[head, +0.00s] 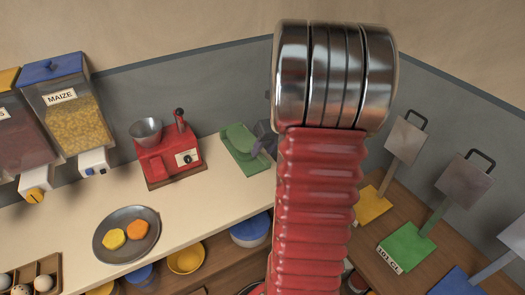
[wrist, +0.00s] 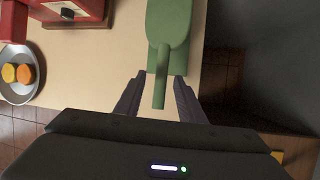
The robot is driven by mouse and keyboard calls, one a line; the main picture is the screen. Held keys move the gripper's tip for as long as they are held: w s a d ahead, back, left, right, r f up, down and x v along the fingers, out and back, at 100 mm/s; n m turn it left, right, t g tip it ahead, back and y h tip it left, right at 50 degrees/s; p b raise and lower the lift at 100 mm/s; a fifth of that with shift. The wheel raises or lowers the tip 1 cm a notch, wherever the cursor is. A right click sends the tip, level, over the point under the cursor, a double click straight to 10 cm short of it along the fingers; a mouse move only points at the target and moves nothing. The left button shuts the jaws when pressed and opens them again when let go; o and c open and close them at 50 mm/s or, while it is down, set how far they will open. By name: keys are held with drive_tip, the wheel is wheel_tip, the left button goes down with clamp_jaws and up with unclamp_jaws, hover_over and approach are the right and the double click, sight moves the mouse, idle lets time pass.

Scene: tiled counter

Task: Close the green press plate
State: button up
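A green press (head: 240,150) stands at the back of the cream counter, just left of my arm in the head view. It has a flat base and a rounded plate; the plate's exact tilt is hard to tell. In the wrist view the green press plate (wrist: 168,22) shows at top centre, with its narrow handle (wrist: 160,88) pointing toward me. My gripper (wrist: 160,80) is open, with one dark finger on each side of the handle and gaps between. In the head view my dark gripper (head: 266,138) is at the press's right side, partly hidden by my arm.
A red grinder (head: 167,155) and a grey plate (head: 126,235) with yellow and orange pieces are to the left. A brown counter at right holds yellow, green (head: 408,247) and blue stands with grey handled panels. Bowls sit below.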

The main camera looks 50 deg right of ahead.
drive_tip(key=shift+w+f, duration=0.25)
drive_tip(key=shift+f, duration=0.3)
drive_tip(key=shift+c, duration=0.6)
drive_tip(key=c, duration=0.7)
drive_tip(key=shift+a, duration=0.1)
clamp_jaws()
drive_tip(key=shift+a, duration=0.1)
